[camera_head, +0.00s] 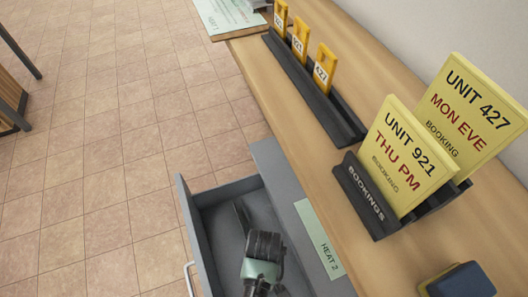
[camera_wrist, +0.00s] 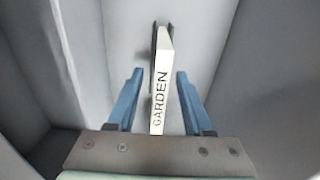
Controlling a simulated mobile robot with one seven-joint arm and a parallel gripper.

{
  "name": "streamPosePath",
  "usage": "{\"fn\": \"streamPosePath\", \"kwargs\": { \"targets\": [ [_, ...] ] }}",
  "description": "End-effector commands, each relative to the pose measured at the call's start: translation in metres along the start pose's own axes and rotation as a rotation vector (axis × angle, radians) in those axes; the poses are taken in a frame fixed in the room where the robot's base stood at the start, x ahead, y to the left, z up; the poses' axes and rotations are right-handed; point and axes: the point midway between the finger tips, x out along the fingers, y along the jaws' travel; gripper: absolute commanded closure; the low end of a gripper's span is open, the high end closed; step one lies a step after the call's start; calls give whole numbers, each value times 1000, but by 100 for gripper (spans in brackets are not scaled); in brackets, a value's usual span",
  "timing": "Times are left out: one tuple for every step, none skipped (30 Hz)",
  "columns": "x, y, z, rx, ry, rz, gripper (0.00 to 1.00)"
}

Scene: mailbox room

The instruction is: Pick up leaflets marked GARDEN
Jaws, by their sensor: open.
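A leaflet (camera_wrist: 160,85) with GARDEN printed along its white edge stands on edge in a grey compartment in the wrist view. My gripper (camera_wrist: 160,73) has its two blue fingers apart, one on each side of the leaflet, with a gap showing on both sides. A dark piece shows at the leaflet's far end. In the head view, the black and green end of my arm reaches down into an open grey drawer (camera_head: 189,225). My fingers and the GARDEN lettering cannot be made out there.
Grey walls (camera_wrist: 83,50) flank my gripper. Above the drawer, a wooden counter (camera_head: 310,160) bears a black rack (camera_head: 335,115) with yellow tags, and a BOOKINGS holder (camera_head: 362,203) with yellow cards. A HEAT 2 label (camera_head: 318,238) lies beside the drawer.

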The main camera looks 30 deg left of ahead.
Motion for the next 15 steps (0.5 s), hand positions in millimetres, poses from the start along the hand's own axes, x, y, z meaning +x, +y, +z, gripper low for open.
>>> {"fn": "streamPosePath", "kwargs": {
  "targets": [
    [6, 0, 0, 0, 0, 0, 49],
    [6, 0, 0, 1, 0, 0, 49],
    [5, 0, 0, 1, 0, 0, 49],
    [5, 0, 0, 1, 1, 0, 49],
    [4, 0, 0, 1, 1, 1, 49],
    [4, 0, 0, 1, 1, 1, 49],
    [4, 0, 0, 1, 1, 1, 49],
    [4, 0, 0, 1, 1, 1, 52],
    [4, 0, 0, 1, 1, 1, 60],
    [4, 0, 0, 1, 1, 1, 65],
    [4, 0, 0, 1, 1, 1, 70],
    [4, 0, 0, 1, 1, 1, 78],
    [4, 0, 0, 1, 1, 1, 83],
    [4, 0, 0, 1, 1, 1, 88],
    [4, 0, 0, 1, 1, 1, 96]
  ]
}}
